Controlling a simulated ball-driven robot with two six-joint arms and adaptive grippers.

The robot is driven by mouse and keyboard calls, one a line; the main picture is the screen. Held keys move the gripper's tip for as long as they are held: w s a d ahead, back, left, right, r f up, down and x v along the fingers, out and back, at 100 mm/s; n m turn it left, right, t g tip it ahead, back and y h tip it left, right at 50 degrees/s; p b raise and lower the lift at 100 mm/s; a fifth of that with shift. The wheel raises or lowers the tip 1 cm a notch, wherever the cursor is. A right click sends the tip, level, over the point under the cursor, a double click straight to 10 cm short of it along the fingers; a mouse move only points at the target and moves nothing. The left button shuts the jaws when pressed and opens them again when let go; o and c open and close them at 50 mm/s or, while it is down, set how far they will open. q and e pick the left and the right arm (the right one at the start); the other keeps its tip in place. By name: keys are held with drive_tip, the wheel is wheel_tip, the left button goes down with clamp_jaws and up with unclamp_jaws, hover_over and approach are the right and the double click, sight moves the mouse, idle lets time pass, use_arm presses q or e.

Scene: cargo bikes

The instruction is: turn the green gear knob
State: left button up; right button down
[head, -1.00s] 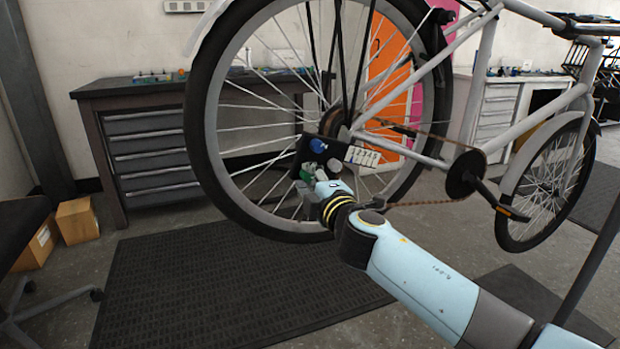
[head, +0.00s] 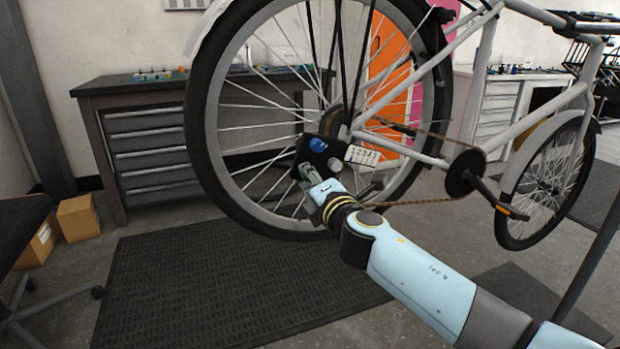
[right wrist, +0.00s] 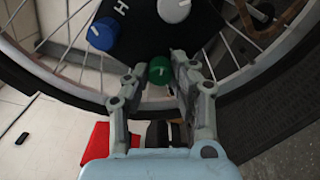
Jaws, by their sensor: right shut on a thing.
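The green gear knob (right wrist: 160,70) sits at the lower edge of a dark panel (right wrist: 140,40) in the right wrist view. My right gripper (right wrist: 161,68) is shut on it, one finger on each side. In the head view the panel (head: 311,153) is in front of the lower part of the near wheel, and my right gripper (head: 310,174) reaches its lower left edge. There the gripper largely hides the green knob. My left gripper is not in view.
The panel also bears a blue knob (head: 318,145) and a pale grey knob (head: 334,164), close to my right gripper. A numbered white plate (head: 362,155) is beside it. Wheel spokes stand behind. A workbench (head: 150,85) is at the back left.

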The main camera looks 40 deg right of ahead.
drive_tip(key=shift+f, duration=0.15)
drive_tip(key=c, duration=1.1)
unclamp_jaws()
drive_tip(key=v, duration=1.2)
